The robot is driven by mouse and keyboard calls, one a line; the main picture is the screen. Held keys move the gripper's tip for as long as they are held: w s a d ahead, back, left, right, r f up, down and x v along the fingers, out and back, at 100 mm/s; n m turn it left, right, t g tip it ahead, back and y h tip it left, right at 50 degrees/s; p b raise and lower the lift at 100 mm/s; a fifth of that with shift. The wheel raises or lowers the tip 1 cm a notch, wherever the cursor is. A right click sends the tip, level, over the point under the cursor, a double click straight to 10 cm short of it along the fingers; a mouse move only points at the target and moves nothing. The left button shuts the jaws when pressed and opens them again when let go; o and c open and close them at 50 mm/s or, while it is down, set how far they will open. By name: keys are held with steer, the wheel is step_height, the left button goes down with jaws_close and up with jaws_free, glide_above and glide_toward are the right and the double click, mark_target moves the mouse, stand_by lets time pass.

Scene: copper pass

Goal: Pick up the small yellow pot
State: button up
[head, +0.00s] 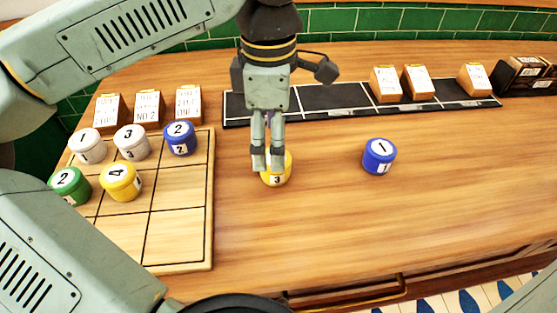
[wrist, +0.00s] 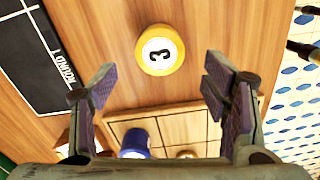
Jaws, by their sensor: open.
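A small yellow pot (head: 277,178) marked 3 stands on the wooden counter, right of the grid board. In the head view my gripper (head: 268,164) points down just above and in front of it, hiding part of it. In the wrist view the yellow pot (wrist: 160,50) shows its top, beyond the fingertips and between their lines. My gripper (wrist: 158,85) is open, with nothing between its fingers. Another yellow pot (head: 120,182), marked 4, stands on the grid board (head: 180,236) at the left.
A green pot (head: 70,187), two white pots and a blue pot (head: 181,139) stand on the board. A blue pot (head: 379,156) marked 1 stands to the right on the counter. A black strip (head: 335,98) with small card boxes runs behind. The front counter is clear.

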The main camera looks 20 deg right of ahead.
mark_target(273, 179)
steer(key=shift+s+d+f+p, duration=0.1)
steer(key=shift+f+p, duration=0.35)
steer(key=shift+f, duration=1.3)
steer(key=shift+d+f+p, duration=0.1)
steer(key=shift+f+p, duration=0.3)
steer(key=shift+f, duration=1.3)
steer(key=c, duration=1.4)
